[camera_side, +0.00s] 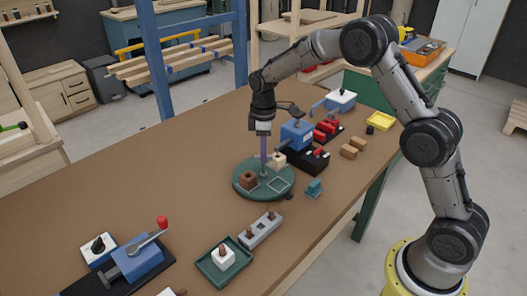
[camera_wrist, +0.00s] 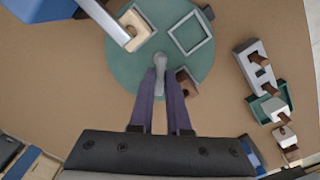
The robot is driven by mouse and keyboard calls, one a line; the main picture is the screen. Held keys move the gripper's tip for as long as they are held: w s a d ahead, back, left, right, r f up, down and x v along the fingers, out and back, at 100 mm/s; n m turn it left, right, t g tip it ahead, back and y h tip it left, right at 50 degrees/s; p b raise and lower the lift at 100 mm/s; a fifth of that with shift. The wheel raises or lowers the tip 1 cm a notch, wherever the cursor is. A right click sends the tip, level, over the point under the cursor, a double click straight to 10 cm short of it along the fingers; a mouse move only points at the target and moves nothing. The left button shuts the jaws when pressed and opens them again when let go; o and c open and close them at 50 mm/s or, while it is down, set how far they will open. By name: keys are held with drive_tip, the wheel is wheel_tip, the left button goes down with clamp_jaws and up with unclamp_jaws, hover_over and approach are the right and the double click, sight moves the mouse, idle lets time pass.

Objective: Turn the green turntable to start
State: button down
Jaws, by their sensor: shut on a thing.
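The green turntable (camera_side: 262,194) is a round disc on the brown table, and it also fills the upper middle of the wrist view (camera_wrist: 122,68). It carries a brown block (camera_side: 249,180) with a hole, a pale wooden block (camera_side: 278,159) and an empty square outline (camera_side: 280,185). My gripper (camera_side: 263,170) points straight down over the disc. Its purple fingers are shut on the grey post (camera_wrist: 160,60) that stands up from the turntable. The fingers hide part of the post. No start mark can be made out.
A blue machine (camera_side: 297,134) on a black base stands close behind the turntable, with its arm over the pale block. A grey pegged block (camera_side: 260,229) and a green tray (camera_side: 224,262) lie in front. A blue lever press (camera_side: 138,258) is front left. The table's left is clear.

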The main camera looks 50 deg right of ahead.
drive_tip(key=shift+r+m, duration=0.15)
drive_tip(key=shift+m, duration=2.15)
drive_tip(key=shift+w+m, duration=0.1)
drive_tip(key=shift+m, duration=6.5)
drive_tip(key=c, duration=0.9)
unclamp_jaws()
